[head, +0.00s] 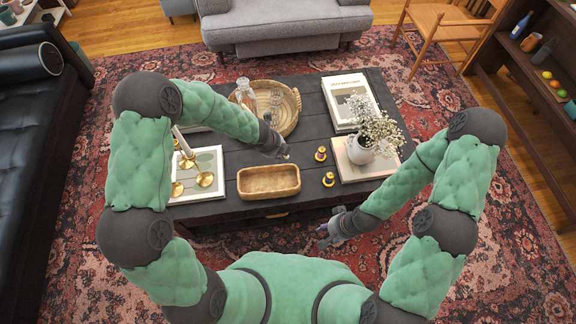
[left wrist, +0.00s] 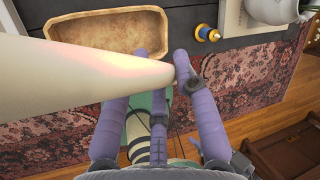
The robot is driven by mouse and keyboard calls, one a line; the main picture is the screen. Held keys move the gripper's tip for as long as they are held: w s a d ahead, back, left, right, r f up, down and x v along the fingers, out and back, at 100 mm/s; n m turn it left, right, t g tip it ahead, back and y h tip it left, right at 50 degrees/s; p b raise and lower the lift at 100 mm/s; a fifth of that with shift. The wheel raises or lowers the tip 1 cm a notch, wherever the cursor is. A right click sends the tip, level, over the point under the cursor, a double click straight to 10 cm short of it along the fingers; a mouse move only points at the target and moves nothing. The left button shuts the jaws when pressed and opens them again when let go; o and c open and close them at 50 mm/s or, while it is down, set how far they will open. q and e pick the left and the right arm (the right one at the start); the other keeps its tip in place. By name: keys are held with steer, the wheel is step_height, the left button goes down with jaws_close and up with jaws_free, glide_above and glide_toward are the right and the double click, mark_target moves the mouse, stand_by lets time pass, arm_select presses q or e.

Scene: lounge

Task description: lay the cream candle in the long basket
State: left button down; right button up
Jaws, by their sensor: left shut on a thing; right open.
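The cream candle (left wrist: 90,80) lies across the left wrist view, long and close to the camera. My left gripper (left wrist: 162,68) is shut on it near its narrow end. In the head view the left gripper (head: 282,153) is above the dark table, just behind the long basket, and its candle is hard to make out. The long basket (head: 270,193) is tan and looks empty; it also shows in the left wrist view (left wrist: 105,38), beyond the candle and partly covered by it. My right gripper (head: 328,238) is open and empty, in front of the table edge.
Brass candlesticks (head: 204,178) stand on a book at the left, one with a pale candle (head: 181,138). A round tray (head: 291,117) with glassware is behind. Two small dark-and-gold objects (head: 329,179) stand right of the basket, near a flower vase (head: 360,152).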

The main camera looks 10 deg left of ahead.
mark_target(284, 157)
arm_select(q)
steer(key=shift+d+f+n+g+h+p, duration=0.1)
steer(key=shift+d+f+n+h+p, duration=0.2)
steer(key=shift+f, duration=0.35)
steer(key=shift+d+f+n+g+h+p, duration=0.1)
steer(key=shift+d+f+n+h, duration=0.2)
steer(key=shift+f+n+h, duration=0.25)
steer(key=shift+d+f+n+g+h+p, duration=0.15)
steer(key=shift+d+f+n+h, duration=0.15)
steer(key=shift+f, duration=0.45)
steer(key=shift+w+d+f+n+t+h+b, duration=0.2)
steer(key=shift+f+n+t+h, duration=0.75)
steer(key=shift+f, duration=1.9)
steer(key=shift+w+d+f+n+t+h+b, duration=0.15)
steer(key=shift+f+n+t+b, duration=0.25)
steer(key=shift+f+n, duration=1.8)
steer(key=shift+d+f+n+t+h+b, duration=0.3)
steer(key=shift+f+n+t+h, duration=0.35)
steer(key=shift+f, duration=2.8)
steer(key=shift+a, duration=0.1)
steer(key=c, duration=0.9)
jaws_free()
